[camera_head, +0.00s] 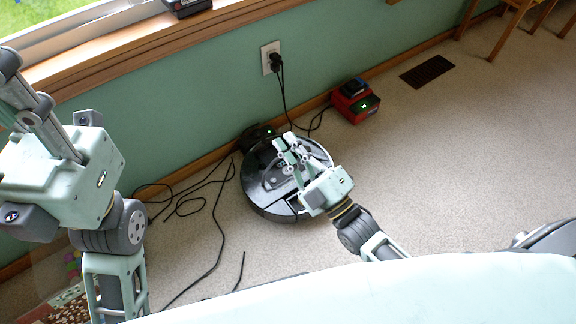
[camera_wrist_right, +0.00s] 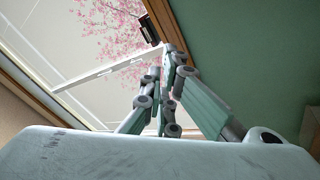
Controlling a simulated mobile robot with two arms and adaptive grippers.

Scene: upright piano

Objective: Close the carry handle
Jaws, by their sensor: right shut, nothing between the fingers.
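A round black robot vacuum (camera_head: 262,200) sits on the carpet by the wall in the head view. A carry handle cannot be told apart on its dark glossy top, which my right gripper partly covers. My right gripper (camera_head: 285,143) is shut and empty over the vacuum's far part; I cannot tell whether it touches it. In the wrist view its fingers (camera_wrist_right: 170,55) come together with no object between them. My left gripper (camera_head: 18,85) is raised at the left edge, away from the vacuum. Its fingertips are not clearly shown.
A black dock (camera_head: 256,133) with a green light stands behind the vacuum. Black cables (camera_head: 213,205) lie left of it. A red charger (camera_head: 356,103) stands by the wall, below an outlet (camera_head: 271,57). A floor vent (camera_head: 428,71) is farther right.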

